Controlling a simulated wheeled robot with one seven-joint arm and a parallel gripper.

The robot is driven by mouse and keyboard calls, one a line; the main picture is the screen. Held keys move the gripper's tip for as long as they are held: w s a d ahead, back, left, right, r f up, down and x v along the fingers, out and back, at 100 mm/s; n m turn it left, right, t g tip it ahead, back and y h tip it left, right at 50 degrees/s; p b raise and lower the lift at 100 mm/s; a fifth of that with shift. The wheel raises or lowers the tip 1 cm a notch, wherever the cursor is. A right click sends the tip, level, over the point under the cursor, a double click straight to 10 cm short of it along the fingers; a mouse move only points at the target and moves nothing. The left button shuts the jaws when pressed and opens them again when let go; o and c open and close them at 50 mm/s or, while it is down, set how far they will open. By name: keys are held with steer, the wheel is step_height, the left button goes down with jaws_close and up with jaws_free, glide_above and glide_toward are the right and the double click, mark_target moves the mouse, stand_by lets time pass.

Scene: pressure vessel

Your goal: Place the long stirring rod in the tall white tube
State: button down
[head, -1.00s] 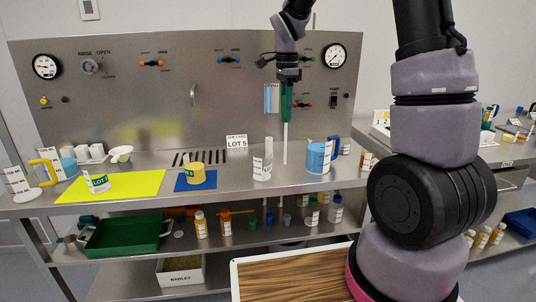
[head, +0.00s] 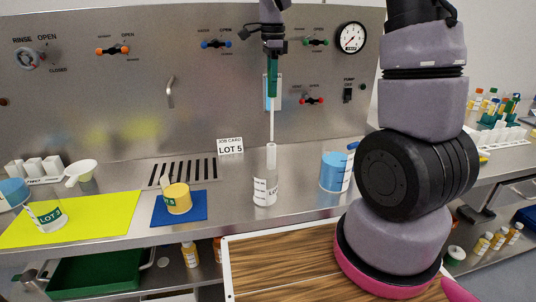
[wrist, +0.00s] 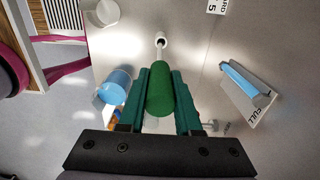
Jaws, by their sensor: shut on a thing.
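The long stirring rod has a green handle (head: 273,82) and a thin white shaft (head: 272,122). My gripper (head: 272,58) is shut on the handle and holds the rod upright. The handle also shows between the fingers in the wrist view (wrist: 160,92). The tall white tube (head: 271,160) stands on the steel worktop, with a labelled white part low down. In the head view the shaft's lower end meets the tube's mouth. In the wrist view the round mouth (wrist: 160,41) lies in line with the rod. I cannot tell whether the tip is inside.
A blue beaker (head: 334,172) stands right of the tube. A yellow cup (head: 178,198) sits on a blue mat (head: 201,209) to the left. The LOT 5 job card (head: 230,146) stands behind. A wood-topped surface (head: 285,262) is in front, below the bench.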

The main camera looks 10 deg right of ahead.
mark_target(272, 114)
step_height(272, 114, down, 6)
steer(key=shift+w+r, duration=0.15)
steer(key=shift+r, duration=0.05)
steer(key=shift+f, duration=2.3)
steer(key=c, duration=0.6)
jaws_free()
